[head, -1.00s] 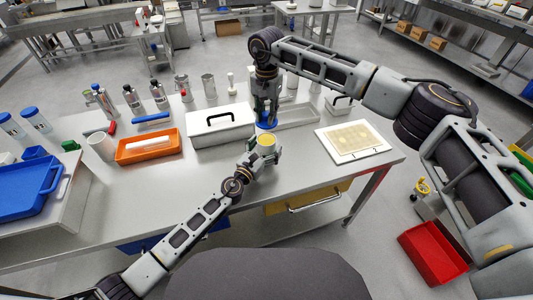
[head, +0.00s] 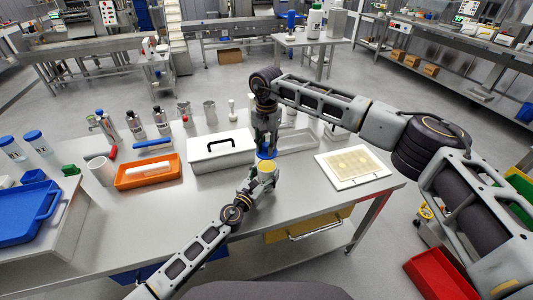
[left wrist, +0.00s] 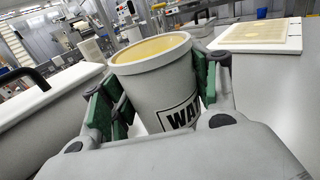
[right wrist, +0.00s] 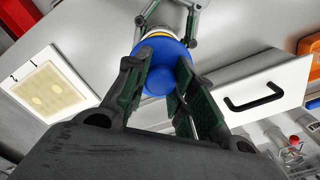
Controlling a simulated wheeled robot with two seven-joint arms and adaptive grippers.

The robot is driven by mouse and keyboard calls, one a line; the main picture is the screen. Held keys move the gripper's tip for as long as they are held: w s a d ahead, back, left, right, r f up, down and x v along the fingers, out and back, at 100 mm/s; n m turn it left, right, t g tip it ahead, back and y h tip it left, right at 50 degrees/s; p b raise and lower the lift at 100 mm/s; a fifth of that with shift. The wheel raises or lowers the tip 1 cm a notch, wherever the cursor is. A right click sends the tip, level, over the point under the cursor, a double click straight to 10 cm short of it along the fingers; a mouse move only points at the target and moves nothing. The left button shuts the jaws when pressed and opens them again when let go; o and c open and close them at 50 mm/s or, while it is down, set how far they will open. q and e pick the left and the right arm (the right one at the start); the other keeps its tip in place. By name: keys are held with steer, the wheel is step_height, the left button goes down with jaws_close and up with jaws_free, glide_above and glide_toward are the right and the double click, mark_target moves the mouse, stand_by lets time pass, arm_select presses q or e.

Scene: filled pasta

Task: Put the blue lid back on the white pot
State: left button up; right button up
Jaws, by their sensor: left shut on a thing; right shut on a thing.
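The white pot (left wrist: 155,92) stands upright in my left gripper (head: 265,178), which is shut around its sides. The left wrist view shows its open top, yellow contents inside and dark lettering on its wall. The blue lid (right wrist: 163,68) is in my right gripper (head: 266,146), shut on it. In the head view the lid (head: 266,154) sits just above and behind the pot's mouth. It covers part of the pot in the right wrist view and is out of the left wrist view, so the pot's top is uncovered.
A white box with a black handle (head: 222,156) stands close left of the grippers. An orange tray (head: 148,172) lies further left. The table front (head: 310,205) is free.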

mark_target(267, 165)
steer(key=shift+f, duration=1.6)
steer(key=shift+f, duration=0.9)
steer(key=shift+f, duration=0.55)
steer(key=o, duration=0.9)
steer(key=shift+r, duration=5.95)
